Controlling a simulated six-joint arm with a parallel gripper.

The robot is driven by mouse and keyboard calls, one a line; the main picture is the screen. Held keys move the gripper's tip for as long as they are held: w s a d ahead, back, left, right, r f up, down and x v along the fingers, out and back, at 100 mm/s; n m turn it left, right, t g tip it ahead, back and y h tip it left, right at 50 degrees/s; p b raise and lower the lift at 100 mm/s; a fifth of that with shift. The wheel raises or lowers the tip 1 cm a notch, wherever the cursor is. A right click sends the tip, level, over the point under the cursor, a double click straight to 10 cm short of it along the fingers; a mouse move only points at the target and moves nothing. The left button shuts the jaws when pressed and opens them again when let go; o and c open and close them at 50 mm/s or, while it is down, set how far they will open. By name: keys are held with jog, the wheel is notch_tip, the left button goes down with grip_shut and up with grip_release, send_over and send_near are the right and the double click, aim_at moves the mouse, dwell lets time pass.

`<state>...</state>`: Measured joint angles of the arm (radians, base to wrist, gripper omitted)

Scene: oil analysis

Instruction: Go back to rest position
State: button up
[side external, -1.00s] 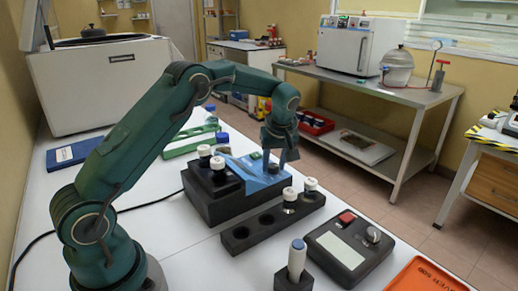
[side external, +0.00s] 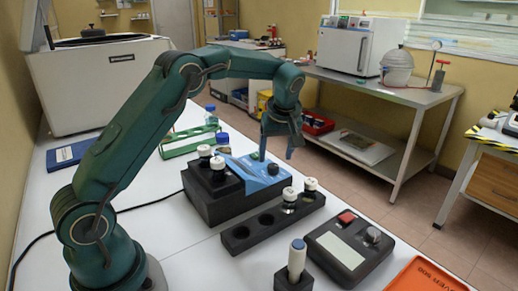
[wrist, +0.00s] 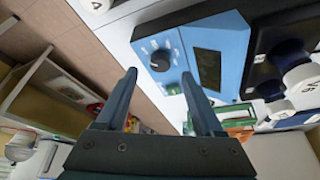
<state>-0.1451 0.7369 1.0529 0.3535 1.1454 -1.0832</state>
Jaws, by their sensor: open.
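My gripper (side external: 277,156) is open and empty, pointing down just above the blue control panel (side external: 249,181) of the black block. In the wrist view my gripper's two fingers (wrist: 160,95) are spread apart with nothing between them. The blue panel (wrist: 222,38) with its dark knob (wrist: 160,61) and small screen lies beyond the fingertips, apart from them. In the side view the knob (side external: 273,168) sits below the fingertips.
White-capped vials (side external: 217,163) stand in the black block (side external: 212,205). A black rack (side external: 262,229) holds more vials in front. A control box (side external: 349,249), a pen-like tool (side external: 297,259) in a holder and an orange tray (side external: 427,277) are nearer. A green rack (side external: 187,143) stands behind.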

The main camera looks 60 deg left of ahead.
jog(key=shift+d+r, duration=0.15)
jog(key=shift+r, duration=0.2)
jog(key=shift+r, duration=0.1)
jog(key=s+d+r+m+t+h, duration=0.1)
jog(key=s+d+r+t, duration=0.1)
jog(key=s+d+r, duration=0.3)
jog(key=s+d+r+m+t, duration=0.1)
jog(key=s+r+m, duration=0.15)
jog(key=r, duration=0.45)
jog(key=s+d+f+m+h, duration=0.1)
jog(key=s+d+f+m, duration=0.2)
jog(key=s, duration=0.5)
jog(key=s+d+f+m+h, duration=0.2)
jog(key=s+d+f+m, duration=0.1)
jog(key=s+m, duration=0.3)
jog(key=shift+s+d+f+t, duration=0.3)
jog(key=shift+s+f, duration=0.15)
jog(key=shift+s, duration=0.8)
